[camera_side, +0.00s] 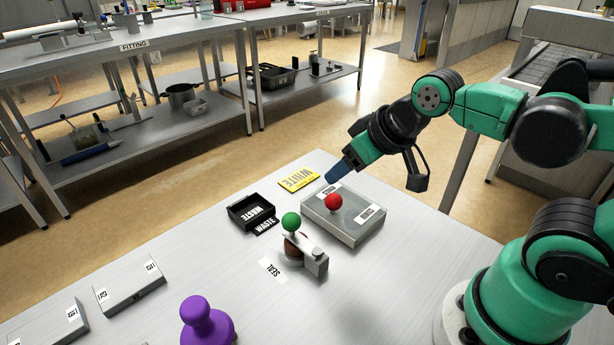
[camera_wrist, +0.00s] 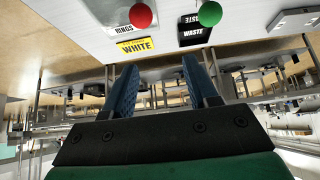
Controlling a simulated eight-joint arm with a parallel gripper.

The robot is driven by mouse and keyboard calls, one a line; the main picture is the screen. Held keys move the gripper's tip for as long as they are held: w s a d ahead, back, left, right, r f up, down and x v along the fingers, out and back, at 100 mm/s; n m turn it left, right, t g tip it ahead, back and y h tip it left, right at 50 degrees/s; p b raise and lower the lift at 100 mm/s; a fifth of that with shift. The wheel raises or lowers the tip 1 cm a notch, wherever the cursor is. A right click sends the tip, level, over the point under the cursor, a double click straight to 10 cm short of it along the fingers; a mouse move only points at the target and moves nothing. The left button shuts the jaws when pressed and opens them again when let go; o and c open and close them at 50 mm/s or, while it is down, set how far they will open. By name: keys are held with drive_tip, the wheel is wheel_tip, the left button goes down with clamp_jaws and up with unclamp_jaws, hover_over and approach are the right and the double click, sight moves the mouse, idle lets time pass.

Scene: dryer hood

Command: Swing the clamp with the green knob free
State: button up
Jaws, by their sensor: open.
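The clamp with the green knob (camera_side: 291,221) stands on the table beside a label reading SEAL. Its pale arm (camera_side: 304,250) lies across a round brown part (camera_side: 297,245) and ends at a grey block (camera_side: 316,263). The green knob also shows at the top of the wrist view (camera_wrist: 210,14). My gripper (camera_side: 331,175) is above the back of the grey box, behind and to the right of the green knob, apart from it. In the wrist view its two blue fingers (camera_wrist: 160,85) are spread with nothing between them.
A grey box (camera_side: 358,228) with a red knob (camera_side: 333,202) stands right of the clamp. A black WASTE tray (camera_side: 245,212) and yellow WHITE sign (camera_side: 299,179) lie behind. A purple knobbed piece (camera_side: 207,322) stands in front. Flat labelled plates (camera_side: 130,286) lie left.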

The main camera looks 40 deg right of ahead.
drive_tip(key=shift+o, duration=1.5)
drive_tip(key=shift+a+n, duration=0.1)
drive_tip(key=shift+n, duration=0.2)
drive_tip(key=n+g, duration=0.5)
drive_tip(key=n, duration=1.4)
hover_over(293, 216)
drive_tip(key=f, duration=0.1)
drive_tip(key=s+f, duration=0.1)
drive_tip(key=f, duration=0.1)
drive_tip(key=shift+w+f+n, duration=0.1)
drive_tip(key=shift+f+n, duration=0.05)
drive_tip(key=shift+n, duration=0.15)
drive_tip(key=shift+w+f, duration=0.25)
drive_tip(key=shift+f, duration=1.05)
drive_tip(key=shift+w+f, duration=0.2)
drive_tip(key=shift+f, duration=1.1)
clamp_jaws()
